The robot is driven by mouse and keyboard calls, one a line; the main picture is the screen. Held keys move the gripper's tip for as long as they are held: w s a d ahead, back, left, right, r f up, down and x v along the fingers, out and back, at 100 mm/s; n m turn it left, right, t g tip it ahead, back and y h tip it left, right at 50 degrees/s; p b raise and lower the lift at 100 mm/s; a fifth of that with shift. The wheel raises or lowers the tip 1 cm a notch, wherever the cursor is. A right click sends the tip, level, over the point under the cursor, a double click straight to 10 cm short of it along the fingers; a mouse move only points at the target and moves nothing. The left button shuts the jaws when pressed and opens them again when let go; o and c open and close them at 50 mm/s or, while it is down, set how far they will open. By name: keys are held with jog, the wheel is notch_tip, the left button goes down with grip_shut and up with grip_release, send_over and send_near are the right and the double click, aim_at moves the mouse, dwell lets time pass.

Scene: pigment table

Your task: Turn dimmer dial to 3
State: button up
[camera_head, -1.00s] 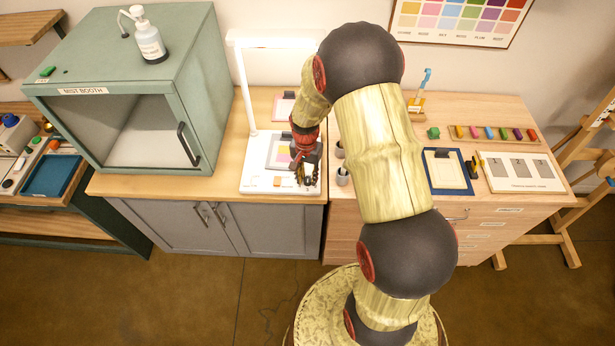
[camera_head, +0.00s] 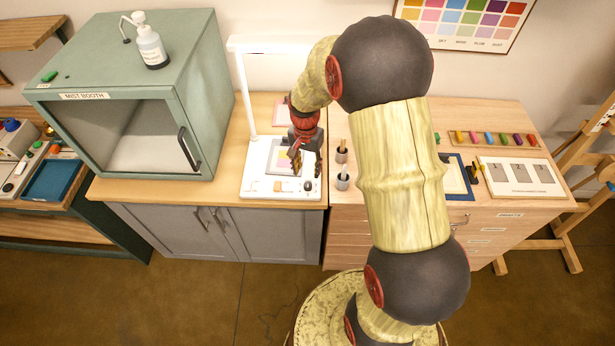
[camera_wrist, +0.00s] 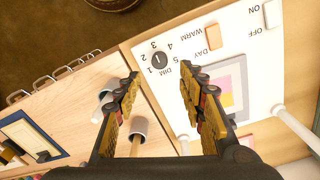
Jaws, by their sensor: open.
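The dimmer dial (camera_wrist: 159,61) is a small dark round knob with a pale line, on the white base panel (camera_wrist: 245,75) of the lamp. Printed numbers 1 to 5 and the word DIM surround it. I cannot tell for sure which number the line marks. The dial also shows in the head view (camera_head: 307,186), at the panel's front right. My gripper (camera_wrist: 159,85) is open and empty, its fingertips apart on either side of the dial in the wrist view. In the head view my gripper (camera_head: 306,165) hangs over the panel, just behind the dial, apparently above it.
An orange DAY/WARM rocker (camera_wrist: 212,37) and a white ON/OFF switch (camera_wrist: 272,14) share the panel. The lamp post (camera_head: 246,90) rises at its back left. Cups with tools (camera_head: 342,180) stand close right. A mist booth (camera_head: 130,100) stands left.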

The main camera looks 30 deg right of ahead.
jog(key=shift+r, duration=2)
